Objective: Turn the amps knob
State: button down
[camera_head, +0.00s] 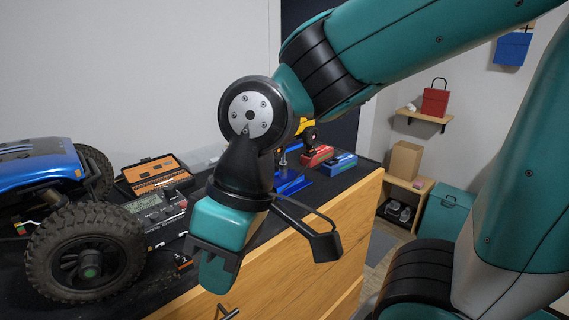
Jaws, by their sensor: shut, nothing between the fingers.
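My gripper (212,272) points downward in front of the wooden bench front, to the right of the unit and nearer the camera. It is shut and empty, apart from the unit. My wrist and gripper hide part of the bench behind them.
A blue crawler car (40,175) with a large black tyre (85,252) stands left of the unit. An open orange tool case (153,174) lies behind it. Red (316,155) and blue (340,164) boxes sit farther right. A drawer handle (226,313) protrudes below my gripper.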

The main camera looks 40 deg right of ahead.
aim_at(170, 190)
jog(key=z, duration=0.55)
jog(key=k, duration=0.6)
jog(key=z, duration=0.85)
jog(key=i, duration=1)
jog(key=u, duration=0.4)
